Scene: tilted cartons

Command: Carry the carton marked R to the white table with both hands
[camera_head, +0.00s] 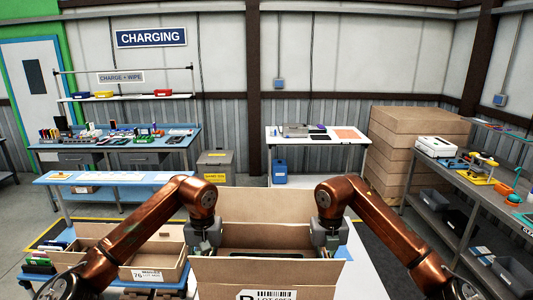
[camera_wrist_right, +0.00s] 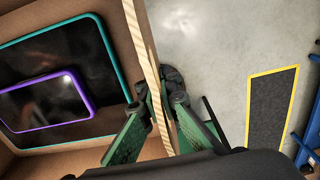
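The open carton marked R (camera_head: 225,275) is close in front of me at the bottom centre, with a "LOT" label on its near wall and its far flap standing up. In the right wrist view, dark flat devices with teal and purple edges lie inside the carton (camera_wrist_right: 135,25). My right gripper (camera_wrist_right: 163,95) is shut on its right wall, one finger on each side. My left gripper (camera_head: 212,238) is at its left wall and appears shut on it, its fingertips partly hidden. The white table (camera_head: 357,160) stands at the back centre, with items on top.
A blue-topped table (camera_head: 110,179) and small cartons (camera_head: 158,252) are at the left. A grey bin (camera_head: 215,167) and a blue container (camera_head: 280,172) stand farther back. Stacked brown cartons (camera_head: 405,150) and a loaded workbench (camera_head: 440,205) are at the right. Floor shows beside the carton.

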